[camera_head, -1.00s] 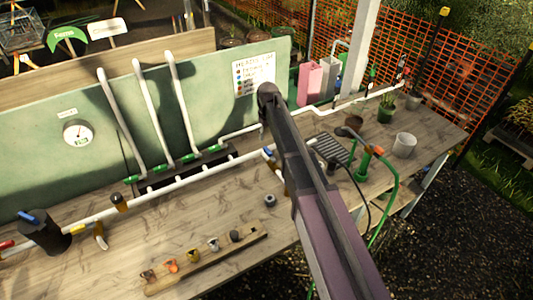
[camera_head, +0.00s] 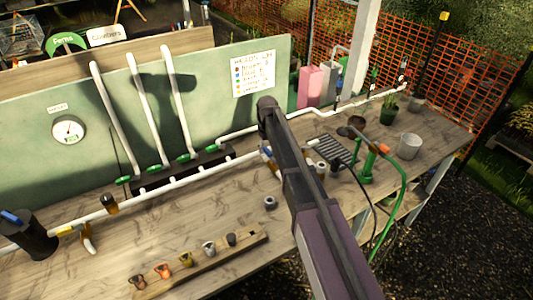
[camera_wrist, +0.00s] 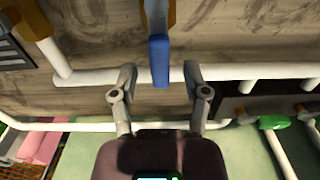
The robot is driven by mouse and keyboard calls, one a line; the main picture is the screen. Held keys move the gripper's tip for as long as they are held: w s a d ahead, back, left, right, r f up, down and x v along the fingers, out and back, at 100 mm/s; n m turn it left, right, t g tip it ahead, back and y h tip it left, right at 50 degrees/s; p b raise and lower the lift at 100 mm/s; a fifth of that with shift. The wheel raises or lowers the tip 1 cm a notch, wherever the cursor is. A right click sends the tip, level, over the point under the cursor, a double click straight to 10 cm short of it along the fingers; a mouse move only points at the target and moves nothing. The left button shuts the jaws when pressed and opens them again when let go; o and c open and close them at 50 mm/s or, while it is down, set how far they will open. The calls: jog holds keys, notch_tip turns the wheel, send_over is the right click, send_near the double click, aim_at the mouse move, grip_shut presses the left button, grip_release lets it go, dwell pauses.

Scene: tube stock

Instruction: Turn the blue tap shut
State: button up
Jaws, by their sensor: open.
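The blue tap (camera_wrist: 160,60) is in the middle of the wrist view. Its blue lever crosses the white pipe (camera_wrist: 95,76) in the picture, and an amber part shows behind it. In the head view a bit of the blue tap (camera_head: 266,153) shows just left of my arm. My gripper (camera_wrist: 160,76) is open, with one finger on each side of the blue lever. A gap shows on both sides, and I see no contact. In the head view my gripper is hidden by my arm.
Green taps (camera_head: 153,169) sit along a black block beside the pipe. A wooden rack (camera_head: 215,262) with several fittings lies in front. A black canister (camera_head: 30,237) stands at the left. A grey grate (camera_head: 332,150) and a green hose (camera_head: 400,200) are on the right.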

jog(key=shift+f, duration=0.4)
grip_shut()
jog(key=shift+d, duration=0.15)
